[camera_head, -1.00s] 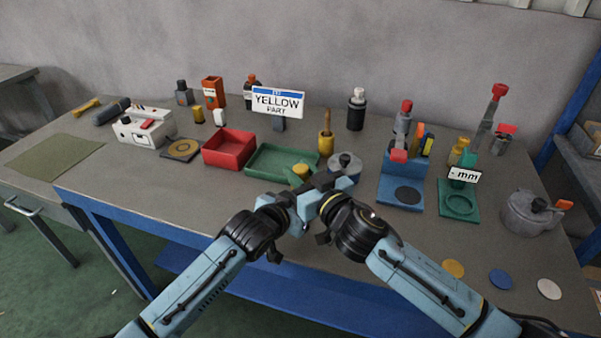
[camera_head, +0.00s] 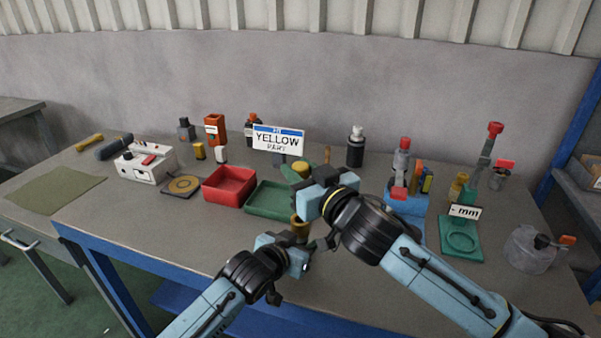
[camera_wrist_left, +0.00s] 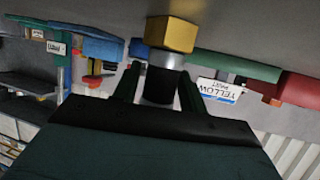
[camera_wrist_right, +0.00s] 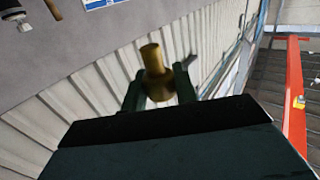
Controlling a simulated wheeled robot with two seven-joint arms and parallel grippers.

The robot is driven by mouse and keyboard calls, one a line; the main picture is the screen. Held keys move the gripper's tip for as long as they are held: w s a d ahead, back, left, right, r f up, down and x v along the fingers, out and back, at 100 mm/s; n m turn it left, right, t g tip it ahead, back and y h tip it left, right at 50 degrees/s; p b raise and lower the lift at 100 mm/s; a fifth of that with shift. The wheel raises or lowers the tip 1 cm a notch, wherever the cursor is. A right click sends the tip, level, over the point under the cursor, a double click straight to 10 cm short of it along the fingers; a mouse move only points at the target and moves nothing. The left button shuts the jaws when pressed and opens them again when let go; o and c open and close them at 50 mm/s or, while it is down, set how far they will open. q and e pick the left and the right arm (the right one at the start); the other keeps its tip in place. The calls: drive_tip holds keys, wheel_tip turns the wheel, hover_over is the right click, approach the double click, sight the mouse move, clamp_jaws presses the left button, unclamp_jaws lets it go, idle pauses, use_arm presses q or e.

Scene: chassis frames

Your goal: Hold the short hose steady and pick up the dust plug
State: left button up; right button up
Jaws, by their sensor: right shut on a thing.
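My left gripper (camera_head: 297,246) is low in front of the bench and appears shut on the short hose. The left wrist view shows the hose's black body (camera_wrist_left: 160,86) between the fingers, with a silver collar and a yellow hex fitting (camera_wrist_left: 171,34) at its end. The fitting also shows in the head view (camera_head: 300,226). My right gripper (camera_head: 305,183) is above and beyond the left one. It is shut on the brass-yellow dust plug (camera_wrist_right: 155,70), seen clear in the right wrist view with a narrow stem and wider flange. Plug and hose are apart.
A red tray (camera_head: 230,184) and a green tray (camera_head: 262,209) lie behind the grippers. A sign reading YELLOW PART (camera_head: 278,138) stands at the back. A blue stand (camera_head: 407,204) and a green fixture (camera_head: 462,246) are to the right. The bench front is mostly clear.

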use_arm(q)
drive_tip(key=shift+o, duration=1.2)
